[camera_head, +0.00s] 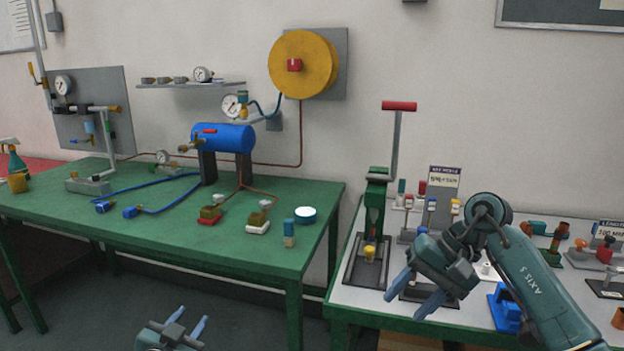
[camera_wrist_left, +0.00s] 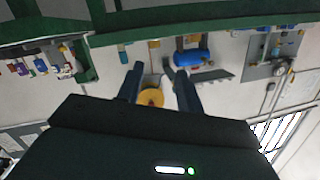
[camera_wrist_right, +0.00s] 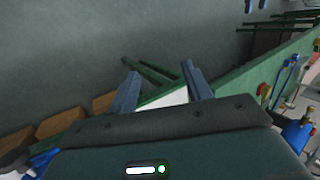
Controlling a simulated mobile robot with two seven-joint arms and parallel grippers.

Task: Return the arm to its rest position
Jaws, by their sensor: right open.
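My right gripper (camera_head: 403,307) hangs over the front left part of the white-topped table in the head view, with its arm coming in from the lower right. Its two fingers stand apart with nothing held between them, as the right wrist view (camera_wrist_right: 160,72) also shows. My left gripper (camera_head: 192,316) is low at the bottom edge of the head view, in front of the green table. Its fingers are apart and empty, also in the left wrist view (camera_wrist_left: 152,68).
A green lever press (camera_head: 375,215) stands just left of and behind my right gripper. A blue fixture (camera_head: 506,310) is close under my right arm. The green table (camera_head: 250,262) at left carries a blue tank (camera_head: 228,138) and hoses. Floor between the tables is clear.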

